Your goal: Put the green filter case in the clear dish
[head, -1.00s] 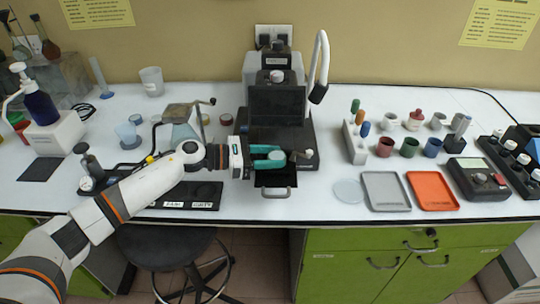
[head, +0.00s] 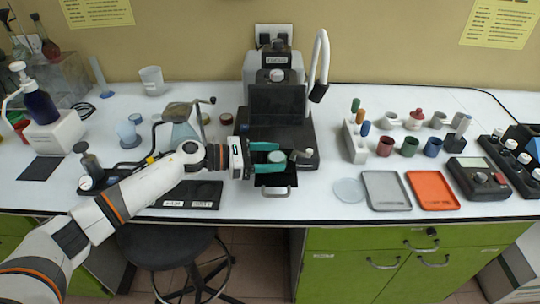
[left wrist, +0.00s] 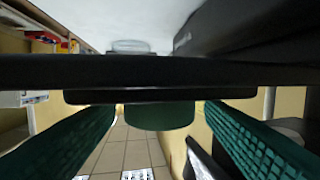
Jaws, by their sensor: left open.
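The green filter case (head: 276,157), a short teal cylinder, sits at the black pull-out tray (head: 272,181) of the dark instrument. My left gripper (head: 281,157) is open, with one teal finger on each side of the case. The left wrist view shows the case (left wrist: 160,116) between the two green fingers, partly hidden by a dark bar; a gap shows on both sides. My right gripper is not in view.
A grey tray (head: 386,191) and an orange tray (head: 433,190) lie right of the dish. Several coloured cups and a bottle rack (head: 355,142) stand behind them. The dark instrument (head: 276,130) rises behind my gripper. The bench between it and the dish is largely clear.

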